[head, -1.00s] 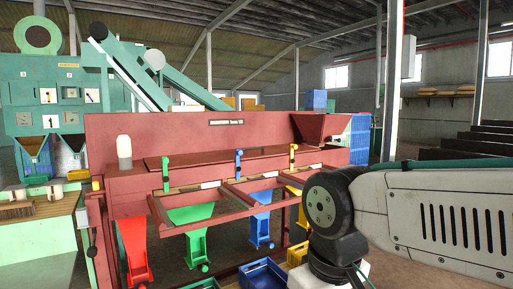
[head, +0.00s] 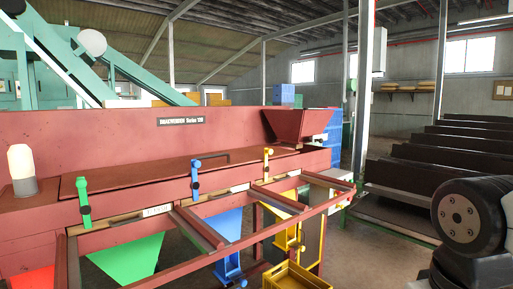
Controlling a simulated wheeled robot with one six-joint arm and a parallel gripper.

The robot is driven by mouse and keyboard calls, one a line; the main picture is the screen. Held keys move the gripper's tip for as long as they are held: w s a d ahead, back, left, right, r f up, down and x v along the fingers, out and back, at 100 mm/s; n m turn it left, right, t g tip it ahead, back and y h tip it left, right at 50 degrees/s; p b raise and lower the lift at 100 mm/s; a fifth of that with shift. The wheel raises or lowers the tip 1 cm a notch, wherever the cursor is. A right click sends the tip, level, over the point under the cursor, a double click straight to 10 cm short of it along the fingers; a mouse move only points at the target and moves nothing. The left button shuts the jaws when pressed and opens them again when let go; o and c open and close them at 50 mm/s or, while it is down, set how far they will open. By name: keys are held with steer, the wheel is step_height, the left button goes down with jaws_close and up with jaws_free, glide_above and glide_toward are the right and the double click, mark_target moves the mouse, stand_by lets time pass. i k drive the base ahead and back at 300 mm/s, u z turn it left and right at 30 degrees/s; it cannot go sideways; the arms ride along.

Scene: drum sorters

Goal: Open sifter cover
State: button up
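The red sifter machine (head: 110,137) fills the left and middle of the head view, with a nameplate on its back panel. A long flat red cover (head: 130,180) lies along its top and looks shut. Green (head: 84,204), blue (head: 195,180) and yellow (head: 267,165) latch-like levers stand upright along the front edge. A dark joint of my arm shows at the lower right, apart from the machine. My gripper is out of view.
A red frame rail (head: 230,243) juts out in front of the machine over coloured chutes. A yellow crate (head: 290,277) sits below. A whitish bottle-like object (head: 22,166) stands at the left end. A red hopper (head: 297,123) is at the right end. Dark stepped racks (head: 450,165) stand at the right.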

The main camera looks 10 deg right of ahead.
mark_target(107, 178)
steer(key=z, duration=0.25)
steer(key=i, duration=0.85)
steer(key=u, duration=0.7)
steer(key=i, duration=0.75)
steer(key=u, duration=0.7)
